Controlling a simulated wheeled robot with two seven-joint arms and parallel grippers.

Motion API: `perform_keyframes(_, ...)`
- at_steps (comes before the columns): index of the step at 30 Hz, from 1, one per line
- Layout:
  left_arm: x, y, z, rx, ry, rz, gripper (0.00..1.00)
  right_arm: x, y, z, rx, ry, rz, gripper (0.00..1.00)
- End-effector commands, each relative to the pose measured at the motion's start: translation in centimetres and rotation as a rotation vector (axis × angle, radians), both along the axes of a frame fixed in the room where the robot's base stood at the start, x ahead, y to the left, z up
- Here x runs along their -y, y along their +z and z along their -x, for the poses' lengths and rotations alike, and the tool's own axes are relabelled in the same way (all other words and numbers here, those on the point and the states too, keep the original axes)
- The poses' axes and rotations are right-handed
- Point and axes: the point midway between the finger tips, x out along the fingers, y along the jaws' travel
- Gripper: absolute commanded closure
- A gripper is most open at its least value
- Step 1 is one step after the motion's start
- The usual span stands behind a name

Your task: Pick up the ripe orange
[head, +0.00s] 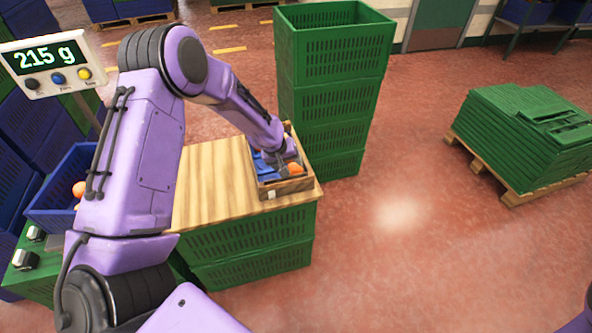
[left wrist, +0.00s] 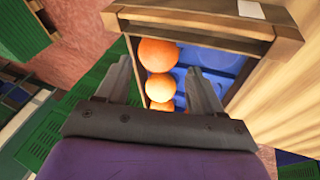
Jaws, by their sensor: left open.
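A wooden crate (head: 285,187) with a blue tray inside stands at the right end of the wooden tabletop. In the left wrist view, three oranges lie in a row inside this crate (left wrist: 285,40): a large orange (left wrist: 158,54), a middle orange (left wrist: 160,87) and a smaller-looking orange (left wrist: 160,106). All look orange in colour. In the head view one orange (head: 295,170) shows in the crate. My left gripper (head: 279,165) is down at the crate, open and empty; in the left wrist view its fingers (left wrist: 161,72) stand either side of the row. My right gripper is out of view.
A tall stack of green crates (head: 333,80) stands just behind the wooden crate. A blue crate (head: 48,205) with oranges is at the left, below a scale display (head: 47,62) reading 215 g. The tabletop (head: 212,185) left of the wooden crate is clear.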

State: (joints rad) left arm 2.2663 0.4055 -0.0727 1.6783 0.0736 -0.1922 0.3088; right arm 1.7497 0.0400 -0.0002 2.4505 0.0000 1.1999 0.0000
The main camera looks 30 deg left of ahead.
Motion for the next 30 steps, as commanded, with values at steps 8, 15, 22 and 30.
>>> perform_keyframes(8, 0.3, -4.2, -2.1, -0.001, 0.000, 0.001, 0.33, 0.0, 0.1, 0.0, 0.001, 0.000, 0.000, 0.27)
perform_keyframes(15, 0.4, -4.7, -2.5, 0.001, -0.002, 0.000, 0.33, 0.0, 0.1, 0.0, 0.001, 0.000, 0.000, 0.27)
perform_keyframes(22, 0.5, -4.7, -2.5, 0.001, -0.003, 0.000, 0.72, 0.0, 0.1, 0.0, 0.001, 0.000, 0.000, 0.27)
perform_keyframes(30, 0.5, -4.2, -2.6, 0.003, -0.004, 0.000, 0.73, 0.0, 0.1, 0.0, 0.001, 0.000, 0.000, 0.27)
